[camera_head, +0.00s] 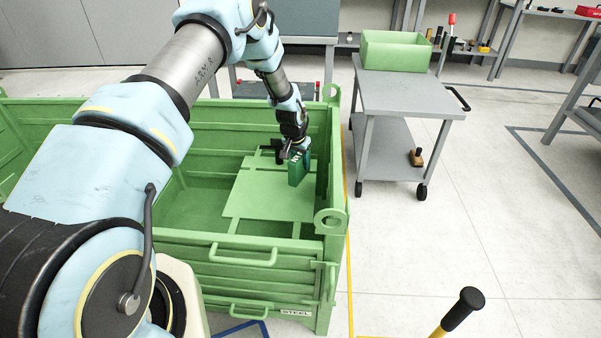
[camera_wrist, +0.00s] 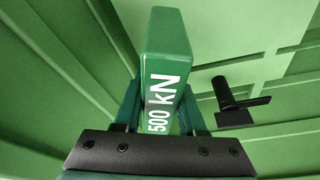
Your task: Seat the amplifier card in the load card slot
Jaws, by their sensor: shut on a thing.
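My gripper (camera_head: 294,150) is low inside a large green steel crate (camera_head: 245,277). It is shut on a dark green block (camera_head: 297,170) with white lettering. In the wrist view my gripper (camera_wrist: 160,108) has a finger on each side of the block (camera_wrist: 167,45), which reads "500 kN". The block stands up between the fingers. I cannot tell from its look whether it is the amplifier card, or whether it touches the crate's floor plate. No load card slot can be made out in either view.
A black part with a handle (camera_wrist: 228,103) is close to the right of the block in the wrist view. The crate's walls surround the arm's end.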

